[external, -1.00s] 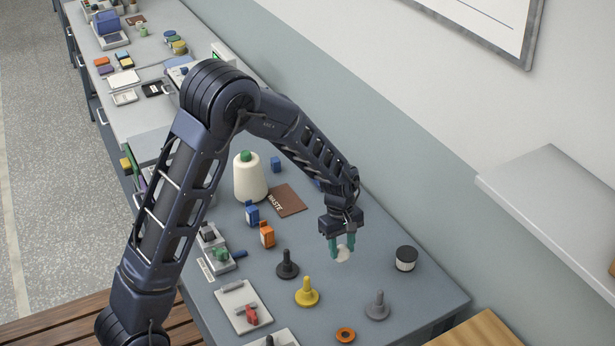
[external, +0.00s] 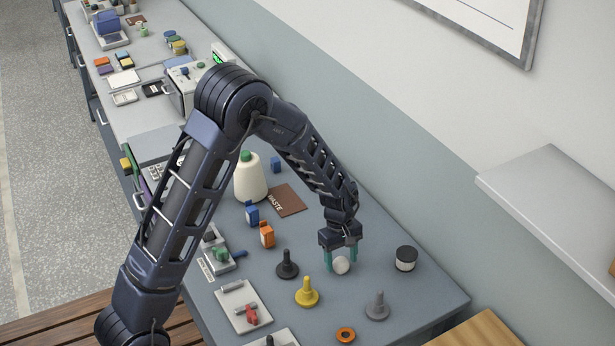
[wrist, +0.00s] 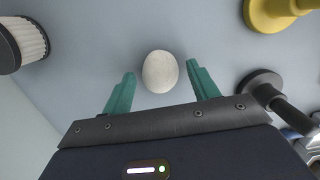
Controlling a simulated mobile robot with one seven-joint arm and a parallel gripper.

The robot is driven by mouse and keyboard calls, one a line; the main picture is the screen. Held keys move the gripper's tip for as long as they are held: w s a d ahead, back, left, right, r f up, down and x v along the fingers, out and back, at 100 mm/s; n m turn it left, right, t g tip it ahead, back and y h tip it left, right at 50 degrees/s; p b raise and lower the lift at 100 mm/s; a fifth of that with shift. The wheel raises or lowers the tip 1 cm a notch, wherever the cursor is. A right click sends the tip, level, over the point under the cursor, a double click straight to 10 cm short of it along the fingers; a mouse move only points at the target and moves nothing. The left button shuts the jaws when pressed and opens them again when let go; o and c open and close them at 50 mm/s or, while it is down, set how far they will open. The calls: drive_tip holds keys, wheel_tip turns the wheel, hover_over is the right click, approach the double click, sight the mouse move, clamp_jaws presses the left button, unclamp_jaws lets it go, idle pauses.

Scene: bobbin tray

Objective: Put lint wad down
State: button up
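The lint wad (external: 341,266) is a small, whitish, rounded lump that appears to rest on the grey bench top. In the wrist view the wad (wrist: 160,71) sits between my two teal fingertips, with a clear gap on each side. My gripper (external: 342,262) is open around it, pointing down close to the bench; it also shows in the wrist view (wrist: 160,76). The brown mat marked WASTE (external: 287,202) lies flat further back on the bench, away from the wad, with nothing on its visible part.
A black knob (external: 287,265), a yellow knob (external: 307,292) and a grey knob (external: 377,306) stand nearby, with an orange ring (external: 345,335) in front.

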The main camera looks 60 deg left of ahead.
drive_tip(key=shift+r, duration=0.1)
wheel_tip(320, 180, up, 12)
drive_tip(key=a, duration=0.2)
drive_tip(key=s+d+r+m+t, duration=0.1)
drive_tip(key=s+d+r+m, duration=0.4)
drive_tip(key=r, duration=0.4)
drive_tip(key=s+d+r+m+t, duration=0.1)
drive_tip(key=s+d+r+m, duration=0.3)
drive_tip(key=s+r, duration=0.5)
drive_tip(key=s+d+r+m+t+y, duration=0.1)
drive_tip(key=s+m, duration=0.3)
drive_tip(key=s, duration=0.6)
drive_tip(key=s+d+r+m+t, duration=0.1)
drive_tip(key=s+d+m, duration=0.3)
drive_tip(key=s, duration=0.7)
drive_tip(key=shift+s+d+r+m+t+y, duration=0.15)
drive_tip(key=shift+s+r+m+t+y, duration=0.2)
drive_tip(key=shift+r+m, duration=0.2)
